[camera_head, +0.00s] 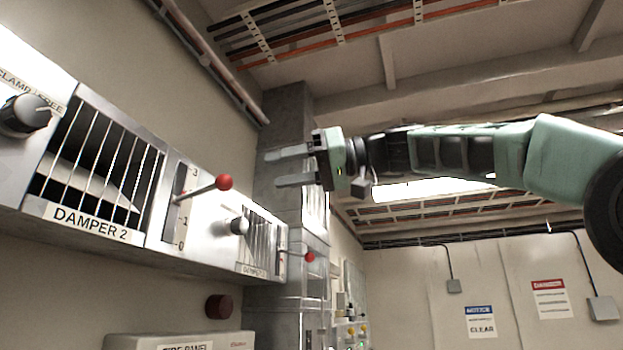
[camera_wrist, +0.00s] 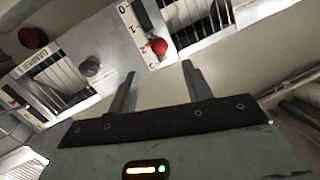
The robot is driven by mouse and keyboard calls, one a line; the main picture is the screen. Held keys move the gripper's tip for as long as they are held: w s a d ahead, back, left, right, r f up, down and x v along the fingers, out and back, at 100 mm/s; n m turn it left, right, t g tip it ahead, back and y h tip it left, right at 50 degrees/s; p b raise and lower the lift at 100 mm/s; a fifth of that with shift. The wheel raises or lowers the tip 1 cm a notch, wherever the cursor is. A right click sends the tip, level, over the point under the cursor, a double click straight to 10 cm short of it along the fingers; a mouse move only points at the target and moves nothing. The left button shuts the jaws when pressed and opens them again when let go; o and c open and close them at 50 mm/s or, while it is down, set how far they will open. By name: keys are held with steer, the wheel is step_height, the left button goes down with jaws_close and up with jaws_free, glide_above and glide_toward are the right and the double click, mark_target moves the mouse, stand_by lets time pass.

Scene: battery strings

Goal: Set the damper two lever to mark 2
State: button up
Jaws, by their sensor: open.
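The damper two lever, a pale rod with a red ball (camera_head: 224,182), sticks out of a slotted scale plate right of the grille labelled DAMPER 2 (camera_head: 92,221). In the head view its rod crosses the scale between 1 and 3, covering where the 2 would be. The red ball also shows in the wrist view (camera_wrist: 158,47), just beyond and between the fingertips. My gripper (camera_head: 275,168) is open and empty, its fingers pointing left toward the panel. It is apart from the ball, to its right and slightly higher in the head view. The wrist view shows both fingers (camera_wrist: 158,72) spread.
A second lever with a red ball (camera_head: 309,257) and grille stand farther along the same panel. A black knob (camera_head: 238,226) sits between the levers. Another knob (camera_head: 25,115) is at far left. A grey column (camera_head: 288,105) rises behind my gripper.

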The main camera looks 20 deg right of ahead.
steer(key=shift+b+v, duration=0.45)
steer(key=shift+v, duration=1.8)
